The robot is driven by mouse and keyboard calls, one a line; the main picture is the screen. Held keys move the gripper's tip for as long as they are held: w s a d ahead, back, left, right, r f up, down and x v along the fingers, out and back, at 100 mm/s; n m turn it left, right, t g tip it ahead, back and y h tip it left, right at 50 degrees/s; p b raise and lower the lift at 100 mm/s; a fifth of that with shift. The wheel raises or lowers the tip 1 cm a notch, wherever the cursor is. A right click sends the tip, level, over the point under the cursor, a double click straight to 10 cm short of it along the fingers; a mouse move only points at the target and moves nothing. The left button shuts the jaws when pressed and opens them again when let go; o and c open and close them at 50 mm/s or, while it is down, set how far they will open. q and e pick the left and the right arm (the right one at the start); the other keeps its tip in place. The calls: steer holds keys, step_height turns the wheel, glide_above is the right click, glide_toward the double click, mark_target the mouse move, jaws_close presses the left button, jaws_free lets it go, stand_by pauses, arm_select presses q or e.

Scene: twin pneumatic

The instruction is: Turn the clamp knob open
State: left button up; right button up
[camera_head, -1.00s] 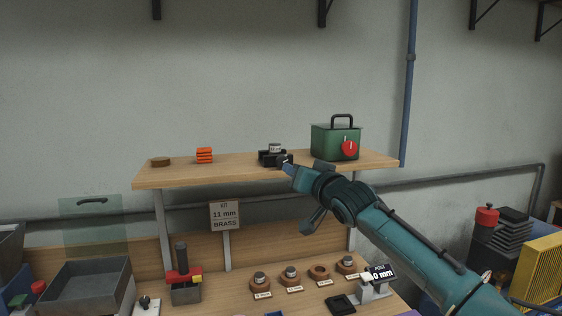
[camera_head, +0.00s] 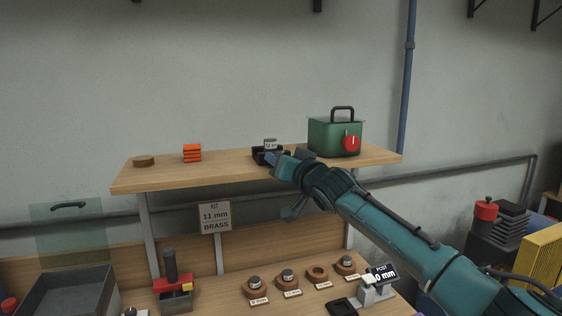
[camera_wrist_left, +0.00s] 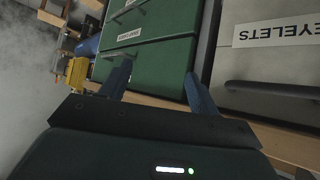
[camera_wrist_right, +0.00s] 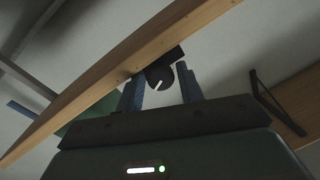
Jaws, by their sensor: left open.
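A small black clamp (camera_head: 258,154) sits on the raised wooden shelf in the head view, with a grey labelled cylinder (camera_head: 270,144) on top. In the right wrist view its dark round knob (camera_wrist_right: 160,77) with a white line shows beneath the shelf board. My right gripper (camera_head: 279,160) is at the clamp's front. In the right wrist view that gripper (camera_wrist_right: 160,88) is open, with the knob between or just beyond its fingertips; contact cannot be told. My left gripper (camera_wrist_left: 158,70) is open and empty before green drawers, outside the head view.
A green box (camera_head: 322,135) with a red dial stands right of the clamp on the shelf (camera_head: 220,174). Brown ring holders (camera_head: 317,273) and a post display (camera_head: 381,274) are below.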

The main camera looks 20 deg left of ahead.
steer(key=c, duration=0.7)
steer(key=shift+n, duration=0.4)
steer(key=n, duration=0.5)
steer(key=shift+n+g+h, duration=0.3)
steer(key=shift+h, duration=0.1)
steer(key=o, duration=0.7)
